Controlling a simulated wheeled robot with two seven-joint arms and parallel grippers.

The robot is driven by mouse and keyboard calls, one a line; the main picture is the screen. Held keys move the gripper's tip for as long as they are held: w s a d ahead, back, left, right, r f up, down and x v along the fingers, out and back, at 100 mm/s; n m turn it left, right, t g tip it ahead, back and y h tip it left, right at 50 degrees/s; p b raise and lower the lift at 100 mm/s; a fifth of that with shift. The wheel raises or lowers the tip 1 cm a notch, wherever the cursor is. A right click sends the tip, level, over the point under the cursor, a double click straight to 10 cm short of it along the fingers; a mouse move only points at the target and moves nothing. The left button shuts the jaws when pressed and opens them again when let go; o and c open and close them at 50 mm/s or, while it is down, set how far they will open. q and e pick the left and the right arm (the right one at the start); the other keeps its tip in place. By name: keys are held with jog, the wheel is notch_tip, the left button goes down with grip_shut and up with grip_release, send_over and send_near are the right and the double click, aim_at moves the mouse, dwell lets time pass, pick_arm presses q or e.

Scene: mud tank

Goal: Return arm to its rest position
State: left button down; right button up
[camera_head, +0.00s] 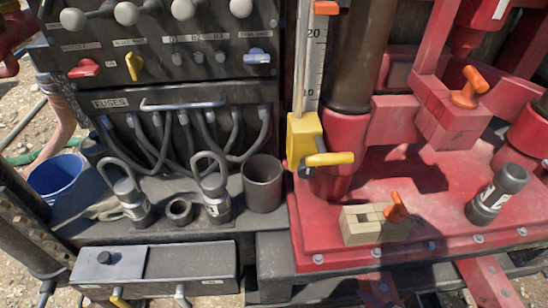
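Neither of my grippers shows in the head view, and I cannot make out either arm with certainty. A dark control panel (180,85) with a fuses section and looped cables stands at the left. A red machine deck (440,210) fills the right. A yellow slider with a handle (305,140) sits on a vertical white scale (309,60). A tan block with an orange lever (375,222) lies on the red deck.
Two dark canisters with loop handles (132,203) (215,198), a ring (179,211) and an open dark cup (262,184) stand on the shelf. A black cylinder (497,194) leans at the right. A blue bucket (57,177) stands at left. A grey box (190,264) is in front.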

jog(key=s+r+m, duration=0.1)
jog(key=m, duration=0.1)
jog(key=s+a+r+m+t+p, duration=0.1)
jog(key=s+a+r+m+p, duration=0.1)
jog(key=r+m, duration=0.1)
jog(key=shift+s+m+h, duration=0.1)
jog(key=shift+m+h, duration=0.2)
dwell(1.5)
